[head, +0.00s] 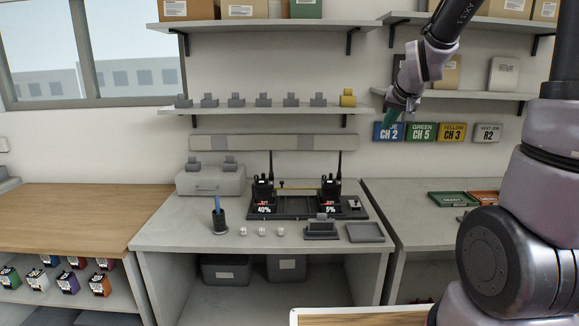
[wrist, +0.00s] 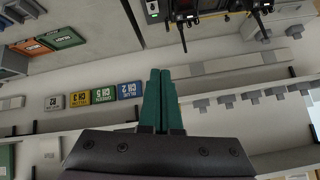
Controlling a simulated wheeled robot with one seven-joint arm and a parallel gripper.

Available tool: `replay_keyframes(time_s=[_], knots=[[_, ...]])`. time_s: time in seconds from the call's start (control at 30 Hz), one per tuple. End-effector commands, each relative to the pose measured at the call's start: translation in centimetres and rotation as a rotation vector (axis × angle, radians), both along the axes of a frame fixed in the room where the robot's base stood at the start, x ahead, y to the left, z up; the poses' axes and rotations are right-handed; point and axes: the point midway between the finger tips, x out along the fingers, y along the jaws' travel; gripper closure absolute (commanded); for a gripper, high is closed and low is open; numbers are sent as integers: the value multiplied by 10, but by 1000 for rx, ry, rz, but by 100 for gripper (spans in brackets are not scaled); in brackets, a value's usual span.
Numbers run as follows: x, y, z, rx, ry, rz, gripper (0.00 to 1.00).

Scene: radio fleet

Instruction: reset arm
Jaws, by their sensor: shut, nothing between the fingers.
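My arm comes down from the upper right of the head view. The gripper partly covers the blue CH 2 sign (head: 392,132). It is well above the grey workbench (head: 200,237) and touches nothing that I can see.
Two radios (head: 262,188) (head: 331,186) with tall antennas stand in a dark charger tray, marked 40% and 5%. A shelf (head: 270,108) with several small grey pieces and one yellow piece (head: 347,98) is left of the gripper. Green (head: 450,198) and orange (head: 484,197) trays lie on the right bench.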

Motion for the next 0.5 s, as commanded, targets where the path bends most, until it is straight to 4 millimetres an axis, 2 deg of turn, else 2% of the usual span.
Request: replay_keyframes(time_s=[0.03,0.2,0.4,0.5], knots=[[-21,2,18,13,2,-2,100],[-94,10,53,70,53,-12,100],[-182,20,75,138,110,-13,100],[-216,25,79,166,132,-12,100]])
